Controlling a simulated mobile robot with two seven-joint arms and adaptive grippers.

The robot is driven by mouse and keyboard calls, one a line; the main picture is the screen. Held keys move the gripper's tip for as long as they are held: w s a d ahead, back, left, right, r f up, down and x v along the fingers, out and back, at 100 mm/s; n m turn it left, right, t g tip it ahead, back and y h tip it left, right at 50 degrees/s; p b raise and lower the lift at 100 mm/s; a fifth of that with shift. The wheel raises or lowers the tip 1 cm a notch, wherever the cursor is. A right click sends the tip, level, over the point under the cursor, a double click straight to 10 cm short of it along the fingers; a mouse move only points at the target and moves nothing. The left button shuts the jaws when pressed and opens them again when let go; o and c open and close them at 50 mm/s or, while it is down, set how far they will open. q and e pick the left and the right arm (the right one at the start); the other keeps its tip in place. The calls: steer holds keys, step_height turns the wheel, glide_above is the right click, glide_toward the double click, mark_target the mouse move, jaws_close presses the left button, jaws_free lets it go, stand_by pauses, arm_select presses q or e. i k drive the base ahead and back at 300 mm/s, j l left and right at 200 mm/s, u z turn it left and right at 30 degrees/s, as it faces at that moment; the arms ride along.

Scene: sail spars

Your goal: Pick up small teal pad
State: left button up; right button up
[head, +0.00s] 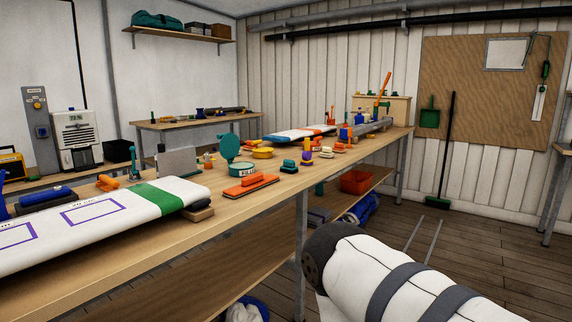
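A small teal pad (289,166) sits on the long wooden workbench (285,196), around the middle of the picture. It looks like a small block with a pale lower layer. It lies to the right of a larger orange hand block (250,187) and a teal-and-cream round tin (243,169).
A white board with a green band (160,199) covers the bench's near left part. A teal round-headed item (229,148) stands behind the tin. A large white cylinder with dark bands (365,268) fills the lower right. Floor (450,250) behind it is open.

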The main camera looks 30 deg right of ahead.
mark_target(288, 166)
steer(key=i+l, duration=0.15)
steer(key=l, duration=0.2)
steer(key=i+l+u, duration=0.15)
steer(key=l, duration=0.2)
steer(key=i+l, duration=0.1)
steer(key=l, duration=0.25)
steer(key=i+l+u, duration=0.15)
steer(key=l, duration=0.2)
steer(key=k, duration=0.05)
